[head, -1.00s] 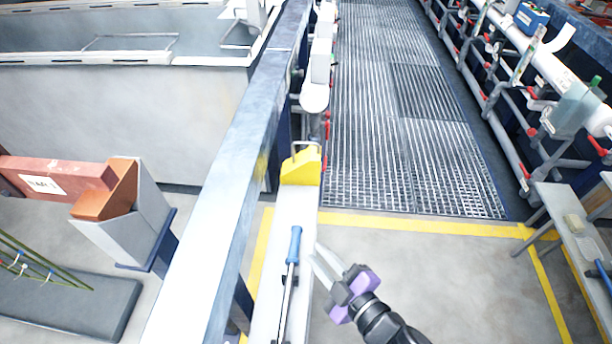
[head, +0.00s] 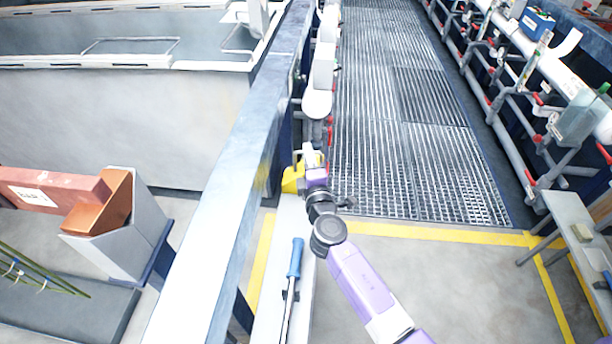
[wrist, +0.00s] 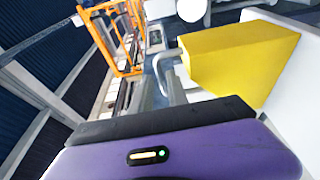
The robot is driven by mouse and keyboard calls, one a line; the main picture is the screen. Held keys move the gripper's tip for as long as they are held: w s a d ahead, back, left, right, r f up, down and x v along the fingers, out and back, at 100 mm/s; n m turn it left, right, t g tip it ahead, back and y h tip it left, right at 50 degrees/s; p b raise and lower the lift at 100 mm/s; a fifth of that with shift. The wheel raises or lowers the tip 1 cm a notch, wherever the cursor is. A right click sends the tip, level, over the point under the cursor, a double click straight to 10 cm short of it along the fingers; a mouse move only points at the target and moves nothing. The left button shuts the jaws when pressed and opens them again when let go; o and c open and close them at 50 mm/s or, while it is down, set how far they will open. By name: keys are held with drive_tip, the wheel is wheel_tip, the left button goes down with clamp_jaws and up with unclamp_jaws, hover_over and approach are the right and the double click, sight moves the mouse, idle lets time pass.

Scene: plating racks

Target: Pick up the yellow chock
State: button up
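The yellow chock (head: 291,180) sits at the far end of the narrow white ledge (head: 269,305), beside the long rail. My gripper (head: 307,158) is at the chock's right side and hides part of it in the head view. In the wrist view the chock (wrist: 235,58) fills the upper right, just beyond my purple gripper body. The fingers are mostly hidden there, and I cannot tell whether they touch the chock or how far apart they are.
A blue-handled tool (head: 295,262) lies on the ledge nearer to me. The long metal rail (head: 232,180) runs along the ledge's left. White rounded parts (head: 317,103) stand beyond the chock. Open floor (head: 450,290) lies to the right.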

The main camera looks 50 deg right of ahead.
drive_tip(key=x, duration=0.4)
drive_tip(key=shift+w+d+f, duration=0.1)
drive_tip(key=shift+w+f, duration=0.05)
drive_tip(key=shift+w, duration=0.3)
drive_tip(key=shift+c, duration=0.4)
clamp_jaws()
idle(0.6)
